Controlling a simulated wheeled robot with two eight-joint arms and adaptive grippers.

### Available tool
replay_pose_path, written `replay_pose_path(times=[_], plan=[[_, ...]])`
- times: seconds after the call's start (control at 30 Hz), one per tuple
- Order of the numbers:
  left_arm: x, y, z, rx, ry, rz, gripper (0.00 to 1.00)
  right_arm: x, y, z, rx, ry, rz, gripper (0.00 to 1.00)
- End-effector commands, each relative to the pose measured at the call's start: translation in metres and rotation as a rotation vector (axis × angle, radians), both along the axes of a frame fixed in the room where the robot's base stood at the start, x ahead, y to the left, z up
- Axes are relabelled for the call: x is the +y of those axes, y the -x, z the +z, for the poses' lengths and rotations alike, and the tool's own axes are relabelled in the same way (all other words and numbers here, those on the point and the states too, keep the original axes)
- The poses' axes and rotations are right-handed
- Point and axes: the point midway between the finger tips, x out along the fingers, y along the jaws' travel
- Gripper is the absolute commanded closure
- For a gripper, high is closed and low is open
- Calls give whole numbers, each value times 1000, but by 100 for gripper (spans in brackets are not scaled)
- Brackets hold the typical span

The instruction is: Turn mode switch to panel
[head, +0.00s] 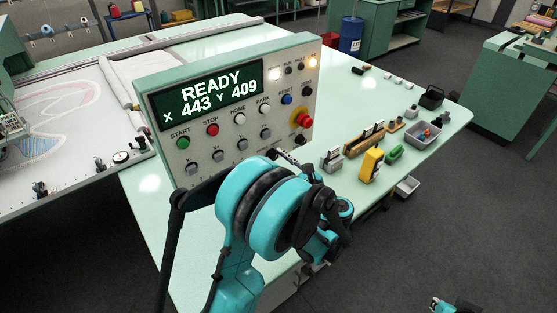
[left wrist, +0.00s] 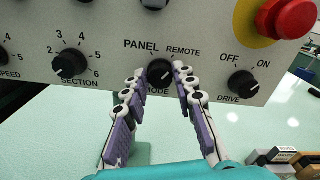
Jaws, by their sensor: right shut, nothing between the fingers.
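The mode switch (left wrist: 160,72) is a black knob low on the grey control panel (left wrist: 100,30), with PANEL marked at its upper left and REMOTE at its upper right. Its white mark seems to lean toward REMOTE. My left gripper (left wrist: 161,82) is open, with one fingertip on each side of the knob; contact cannot be told. In the head view my teal left arm hides the switch and the lower part of the panel (head: 160,83), whose screen reads READY. My right gripper (head: 455,306) shows only partly at the bottom edge, away from the panel.
The red emergency stop (left wrist: 295,17) sits above right of the switch. The section knob (left wrist: 70,64) and the drive knob (left wrist: 243,84) flank it. Small blocks, a yellow device (head: 371,165) and a grey bin (head: 422,135) stand on the pale green table (head: 345,95) to the right.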

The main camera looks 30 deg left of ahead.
Motion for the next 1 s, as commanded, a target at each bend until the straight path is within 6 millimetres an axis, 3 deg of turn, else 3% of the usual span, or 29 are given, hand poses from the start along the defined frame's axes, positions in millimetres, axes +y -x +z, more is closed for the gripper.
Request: replay_pose_path(times=[0.47,1.0], plan=[[0,0,-1,-77,32,0,100,0,0,-4,0,0,0,100],[1,1,-2,-503,209,0,100,0,0,-19,0,0,0,100]])
